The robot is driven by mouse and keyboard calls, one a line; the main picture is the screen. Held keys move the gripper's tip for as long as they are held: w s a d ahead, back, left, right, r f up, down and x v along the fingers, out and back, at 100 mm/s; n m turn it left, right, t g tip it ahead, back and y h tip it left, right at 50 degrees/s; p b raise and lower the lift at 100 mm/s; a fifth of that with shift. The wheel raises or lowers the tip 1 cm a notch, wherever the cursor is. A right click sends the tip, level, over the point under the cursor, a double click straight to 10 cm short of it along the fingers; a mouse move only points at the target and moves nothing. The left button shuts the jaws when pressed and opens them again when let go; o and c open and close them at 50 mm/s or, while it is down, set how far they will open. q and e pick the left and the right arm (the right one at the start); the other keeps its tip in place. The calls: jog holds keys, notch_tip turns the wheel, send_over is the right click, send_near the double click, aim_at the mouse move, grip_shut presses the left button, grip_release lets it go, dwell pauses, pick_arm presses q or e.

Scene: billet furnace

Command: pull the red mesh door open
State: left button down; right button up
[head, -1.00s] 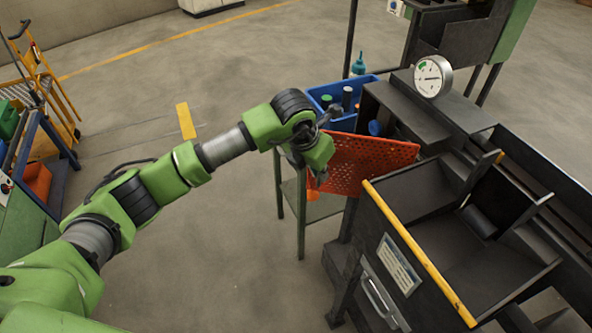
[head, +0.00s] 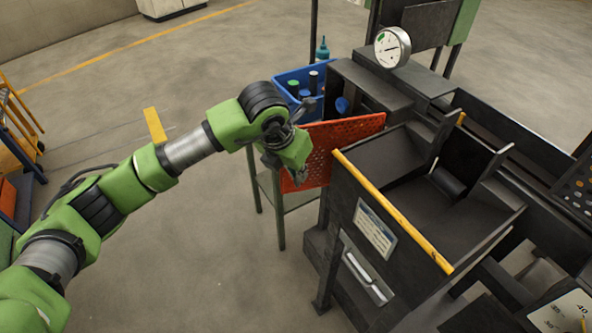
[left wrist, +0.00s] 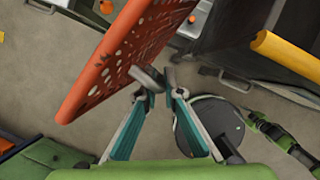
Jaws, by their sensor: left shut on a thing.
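The red mesh door (head: 343,137) is a perforated orange-red panel at the middle of the head view. It stands swung out from the dark machine, with an opening visible behind it. It also fills the upper left of the left wrist view (left wrist: 122,48). My left gripper (head: 298,176) is at the door's free left edge, shut on a part of it. In the left wrist view, the teal-sided fingers (left wrist: 158,84) close on a small grey piece beside the door edge; the exact contact is partly hidden. My right gripper is not in view.
A blue bin (head: 291,82) with bottles stands behind the door on a side table. A yellow-edged hopper (head: 392,210) is close on the right. A gauge (head: 392,47) tops the machine. Open floor (head: 200,250) lies to the left and front.

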pick_arm(q)
jog(key=shift+d+r, duration=0.1)
jog(key=shift+d, duration=0.05)
jog(key=c, duration=2.2)
grip_release()
jog(key=shift+d, duration=0.1)
jog(key=shift+o, duration=0.2)
jog(key=v, duration=1.2)
